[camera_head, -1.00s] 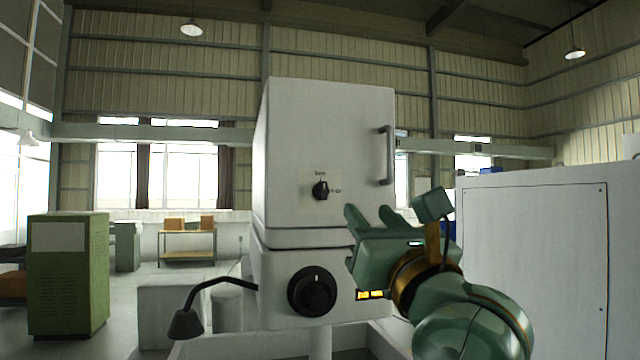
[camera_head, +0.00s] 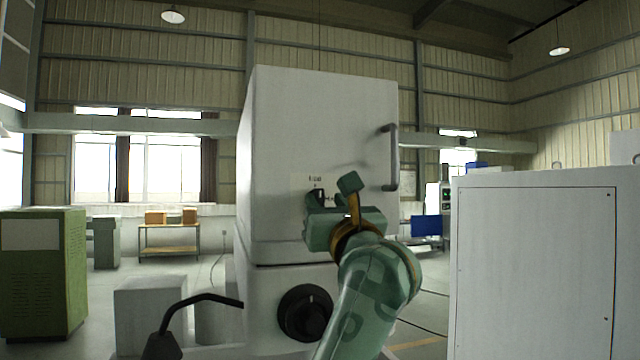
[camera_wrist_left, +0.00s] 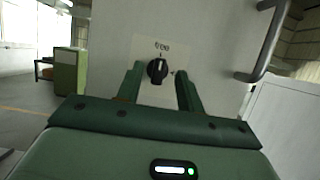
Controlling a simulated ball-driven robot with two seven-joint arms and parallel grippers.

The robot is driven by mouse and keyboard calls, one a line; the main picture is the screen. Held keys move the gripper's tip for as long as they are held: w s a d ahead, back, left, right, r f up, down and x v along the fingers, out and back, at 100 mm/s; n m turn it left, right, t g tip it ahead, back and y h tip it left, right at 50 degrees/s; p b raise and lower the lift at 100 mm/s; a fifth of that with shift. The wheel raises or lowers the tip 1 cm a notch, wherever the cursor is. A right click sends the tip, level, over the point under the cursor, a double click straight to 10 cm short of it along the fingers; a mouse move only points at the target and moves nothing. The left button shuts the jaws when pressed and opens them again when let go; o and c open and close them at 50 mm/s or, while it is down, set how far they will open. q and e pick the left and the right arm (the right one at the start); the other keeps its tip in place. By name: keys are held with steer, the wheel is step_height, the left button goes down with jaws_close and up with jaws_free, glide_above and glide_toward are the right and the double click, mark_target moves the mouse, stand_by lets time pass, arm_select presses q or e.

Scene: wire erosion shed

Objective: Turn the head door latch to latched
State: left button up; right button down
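The head door latch is a small black knob (camera_head: 318,194) on a pale label plate on the white machine head's door (camera_head: 300,130). In the left wrist view the knob (camera_wrist_left: 157,70) has a white mark pointing up, toward small print at the top of the plate; a second mark is to its right. My left gripper (camera_head: 326,207) is in front of the knob and partly hides it in the head view. In the left wrist view its green fingers (camera_wrist_left: 160,77) are open, one on each side of the knob; contact cannot be told. My right gripper is not in view.
A grey bar handle (camera_head: 391,158) stands out from the door's right side. A larger black dial (camera_head: 305,312) is below, and a black jointed arm (camera_head: 200,300) reaches out left. A white cabinet (camera_head: 535,270) stands close on the right.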

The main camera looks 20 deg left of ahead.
mark_target(321, 193)
arm_select(q)
steer(key=x, duration=0.3)
steer(key=shift+s+d+r+p, duration=0.1)
steer(key=shift+r+p, duration=0.1)
steer(key=shift+p, duration=0.2)
steer(key=shift+w+a+r, duration=0.15)
steer(key=shift+w+a, duration=0.05)
steer(key=shift+w, duration=0.1)
steer(key=shift+w+a, duration=0.2)
steer(key=shift+w, duration=0.1)
jaws_close()
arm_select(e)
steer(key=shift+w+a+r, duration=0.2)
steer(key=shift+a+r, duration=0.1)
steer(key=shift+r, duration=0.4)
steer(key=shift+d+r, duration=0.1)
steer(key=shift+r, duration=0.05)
